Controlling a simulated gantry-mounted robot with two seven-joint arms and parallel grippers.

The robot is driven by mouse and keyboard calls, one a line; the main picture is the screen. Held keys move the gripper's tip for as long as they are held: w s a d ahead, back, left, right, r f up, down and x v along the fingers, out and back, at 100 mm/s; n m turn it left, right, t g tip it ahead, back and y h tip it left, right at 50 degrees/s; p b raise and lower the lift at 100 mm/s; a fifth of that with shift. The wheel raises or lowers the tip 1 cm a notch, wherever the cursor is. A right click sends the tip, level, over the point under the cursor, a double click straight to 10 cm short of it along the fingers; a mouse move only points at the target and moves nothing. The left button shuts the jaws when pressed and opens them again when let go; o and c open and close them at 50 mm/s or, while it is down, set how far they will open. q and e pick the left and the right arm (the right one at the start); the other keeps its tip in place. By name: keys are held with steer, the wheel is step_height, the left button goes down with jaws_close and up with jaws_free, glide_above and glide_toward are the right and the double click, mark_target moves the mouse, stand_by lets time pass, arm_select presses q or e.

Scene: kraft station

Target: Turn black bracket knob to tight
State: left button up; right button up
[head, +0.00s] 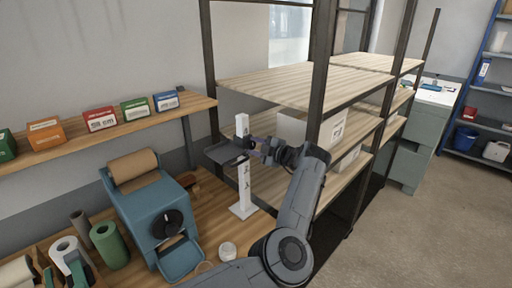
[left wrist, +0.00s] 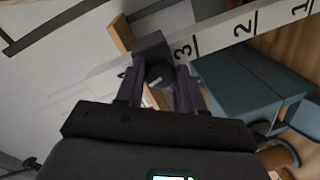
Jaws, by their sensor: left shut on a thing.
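A white upright post (head: 244,190) with black numbers stands on a white base on the wooden bench. In the left wrist view the post (left wrist: 220,33) runs across the top with 3, 2 and 1 on it. A black bracket (head: 222,153) with a flat plate sits on the upper part of the post; its dark block (left wrist: 150,44) shows in the left wrist view. My left gripper (head: 258,148) is at the bracket, shut on the black knob (left wrist: 158,74), which sits between the two fingers. The fingers partly hide the knob. My right gripper is not in view.
A blue dispenser (head: 150,215) with a paper roll stands left of the post. A wooden rack (head: 290,88) with dark uprights rises close behind and right of my left arm. A shelf (head: 60,155) with small boxes is on the wall. A round white container (head: 227,251) sits at the bench front.

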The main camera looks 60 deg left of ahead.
arm_select(q)
steer(key=shift+r, duration=0.1)
steer(key=o, duration=1)
